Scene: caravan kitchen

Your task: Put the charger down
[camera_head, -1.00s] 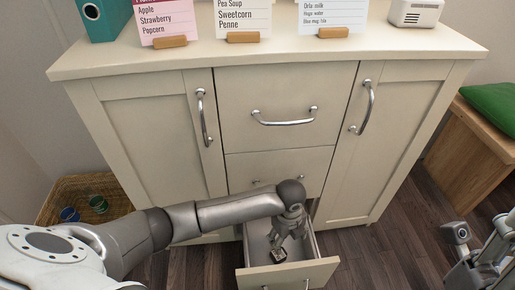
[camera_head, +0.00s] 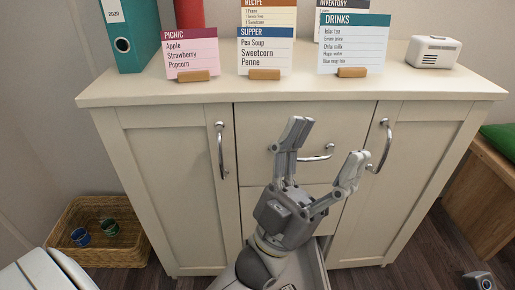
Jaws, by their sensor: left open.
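My left gripper (camera_head: 326,146) is raised in front of the cabinet, its two fingers spread wide with nothing between them. The open bottom drawer (camera_head: 320,268) is below it, mostly hidden behind my left arm and cut by the picture's lower edge. The charger does not show now; a small dark and white object was in the drawer beneath the gripper in the earlier view. A small grey part of my right arm (camera_head: 478,281) shows at the bottom right corner, and its jaws cannot be made out.
The cream cabinet (camera_head: 180,185) has a top with recipe cards (camera_head: 265,48), a teal binder (camera_head: 131,35) and a white radio-like box (camera_head: 433,51). A wicker basket (camera_head: 128,246) with cups stands on the floor at left. A wooden bench (camera_head: 482,200) stands at right.

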